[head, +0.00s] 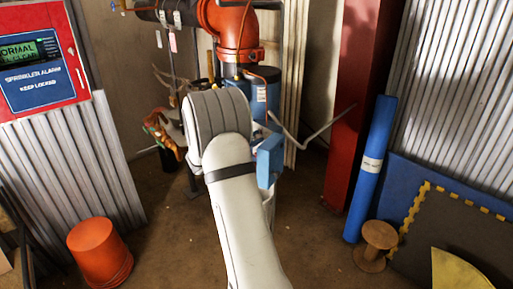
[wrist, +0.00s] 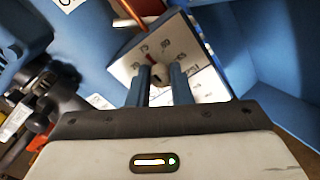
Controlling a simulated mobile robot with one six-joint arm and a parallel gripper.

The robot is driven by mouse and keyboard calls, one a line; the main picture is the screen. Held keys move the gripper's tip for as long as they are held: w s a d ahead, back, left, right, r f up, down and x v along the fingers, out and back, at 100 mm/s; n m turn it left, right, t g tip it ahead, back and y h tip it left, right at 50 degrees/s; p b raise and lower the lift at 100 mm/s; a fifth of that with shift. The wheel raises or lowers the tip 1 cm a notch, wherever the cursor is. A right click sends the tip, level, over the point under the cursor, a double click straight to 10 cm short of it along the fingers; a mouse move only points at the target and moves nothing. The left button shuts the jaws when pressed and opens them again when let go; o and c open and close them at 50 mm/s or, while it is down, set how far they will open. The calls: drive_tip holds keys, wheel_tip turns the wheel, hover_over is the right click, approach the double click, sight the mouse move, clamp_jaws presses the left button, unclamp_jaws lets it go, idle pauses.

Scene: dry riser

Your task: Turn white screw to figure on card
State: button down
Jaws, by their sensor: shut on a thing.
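In the wrist view, my gripper (wrist: 160,82) has two blue-grey fingers closed around a small pale screw (wrist: 158,74). The screw sits in front of a tilted white dial plate (wrist: 130,66) with printed figures, one of them looking like 60 or 80, and a short red mark above the screw. The fingers hide most of the screw and the lower part of the plate. A white tag or card at the top edge (wrist: 68,3) is cut off and I cannot read it. In the head view, my pale arm hides the gripper and the screw.
Blue casing (wrist: 255,50) surrounds the plate, with dark fittings (wrist: 40,105) at left. In the head view, an orange pipe (head: 236,30) rises behind my arm. An orange bucket (head: 99,252), a wooden spool (head: 375,245) and a blue roll (head: 370,170) stand on the floor.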

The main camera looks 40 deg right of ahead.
drive_tip(key=shift+a+f+m+b, duration=0.1)
drive_tip(key=shift+f+m+b, duration=0.05)
drive_tip(key=shift+m+b, duration=0.35)
drive_tip(key=c, duration=1.3)
unclamp_jaws()
drive_tip(key=a, duration=0.7)
drive_tip(key=shift+s+a+r, duration=0.2)
drive_tip(key=shift+a, duration=0.2)
